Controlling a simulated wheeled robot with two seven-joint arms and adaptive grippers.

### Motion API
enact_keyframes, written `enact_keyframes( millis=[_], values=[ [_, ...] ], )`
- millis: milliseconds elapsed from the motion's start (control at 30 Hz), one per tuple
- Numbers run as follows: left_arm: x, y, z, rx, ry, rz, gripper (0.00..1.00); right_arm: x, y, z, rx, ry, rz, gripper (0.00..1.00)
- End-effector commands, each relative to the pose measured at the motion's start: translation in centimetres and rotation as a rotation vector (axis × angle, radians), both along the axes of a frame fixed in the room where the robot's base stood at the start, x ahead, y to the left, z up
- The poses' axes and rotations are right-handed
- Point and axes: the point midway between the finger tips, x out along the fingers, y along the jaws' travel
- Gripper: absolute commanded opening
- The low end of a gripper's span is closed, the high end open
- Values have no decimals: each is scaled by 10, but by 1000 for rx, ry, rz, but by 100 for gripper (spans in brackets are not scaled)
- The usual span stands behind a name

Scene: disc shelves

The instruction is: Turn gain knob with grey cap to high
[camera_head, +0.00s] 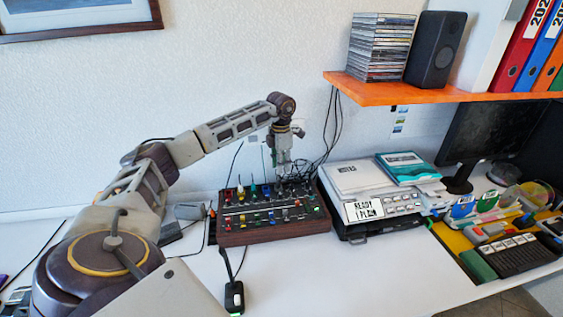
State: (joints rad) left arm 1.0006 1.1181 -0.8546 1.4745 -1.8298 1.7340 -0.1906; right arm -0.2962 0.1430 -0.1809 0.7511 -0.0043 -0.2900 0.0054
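The mixer (268,232) is a dark box with wooden sides and rows of coloured knobs and sliders, lying on the white desk. Several knobs stand along its upper part, with yellow, teal, blue and other caps. I cannot single out the grey-capped gain knob; it may be hidden behind my gripper. My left gripper (283,172) points down over the upper right part of the mixer, at or just above the knobs. Its fingertips are too small to tell whether they are open, shut or touching a knob. My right gripper is not in view.
An orange shelf (400,92) with discs and a speaker (436,50) overhangs the right. Cables hang behind the mixer. A small black device (234,297) lies in front.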

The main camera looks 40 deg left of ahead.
Motion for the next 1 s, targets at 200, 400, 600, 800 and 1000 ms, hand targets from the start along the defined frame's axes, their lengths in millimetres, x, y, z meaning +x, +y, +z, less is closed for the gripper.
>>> enact_keyframes(
  millis=[200, 400, 600, 800, 1000],
  values=[
    [0, 0, 0, 0, -2, 108, 27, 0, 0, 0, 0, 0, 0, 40],
    [1, 0, 0, 0, -3, 208, 27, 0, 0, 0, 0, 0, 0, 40],
    [1, 0, 0, 1, -6, 308, 27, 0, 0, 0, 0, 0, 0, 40],
    [2, 1, 0, 1, -8, 407, 27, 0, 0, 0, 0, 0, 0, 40],
    [2, 1, 0, 2, -10, 507, 27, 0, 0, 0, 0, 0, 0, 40]
  ],
)
